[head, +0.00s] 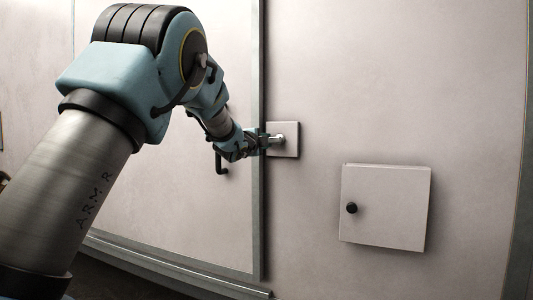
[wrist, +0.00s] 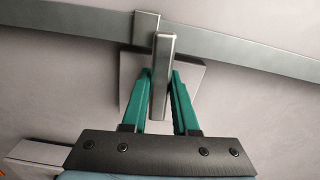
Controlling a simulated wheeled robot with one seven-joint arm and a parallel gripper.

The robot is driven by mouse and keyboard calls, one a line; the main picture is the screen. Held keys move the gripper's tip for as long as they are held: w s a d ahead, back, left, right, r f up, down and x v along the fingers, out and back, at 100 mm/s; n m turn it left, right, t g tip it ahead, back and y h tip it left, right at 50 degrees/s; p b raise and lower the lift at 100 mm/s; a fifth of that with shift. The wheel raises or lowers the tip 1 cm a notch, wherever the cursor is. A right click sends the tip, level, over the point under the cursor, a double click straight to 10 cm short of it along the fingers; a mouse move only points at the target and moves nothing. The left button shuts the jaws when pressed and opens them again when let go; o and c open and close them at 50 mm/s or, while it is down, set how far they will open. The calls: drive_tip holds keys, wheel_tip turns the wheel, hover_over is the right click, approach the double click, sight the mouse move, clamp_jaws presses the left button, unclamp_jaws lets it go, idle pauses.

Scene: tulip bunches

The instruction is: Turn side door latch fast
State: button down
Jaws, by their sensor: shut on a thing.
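The side door latch shows in the head view as a pale square plate (head: 290,148) with a short metal lever (head: 277,139), just right of the door's edge. In the wrist view the lever (wrist: 162,80) is a grey metal bar in front of the plate (wrist: 192,82). Its far end reaches over the grey strip, beside a small metal block (wrist: 146,27). My gripper (head: 266,141) is at the latch. In the wrist view its green fingers (wrist: 161,76) lie on either side of the lever, shut on it. The lever's pivot is hidden.
The pale side door (head: 170,190) has a grey frame (head: 260,220) and a black pull handle (head: 221,165) below my gripper. A wall box (head: 395,208) with a black knob (head: 351,208) sits lower right. The wall between the latch and box is bare.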

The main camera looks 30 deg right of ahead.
drive_tip(key=shift+r+m+b, duration=0.1)
drive_tip(key=shift+m+b, duration=0.3)
drive_tip(key=shift+m, duration=0.1)
drive_tip(key=shift+r, duration=0.1)
drive_tip(key=c, duration=0.7)
unclamp_jaws()
drive_tip(key=b+v, duration=0.2)
drive_tip(key=v, duration=0.8)
drive_tip(key=shift+s+a, duration=0.2)
drive_tip(key=shift+a, duration=0.1)
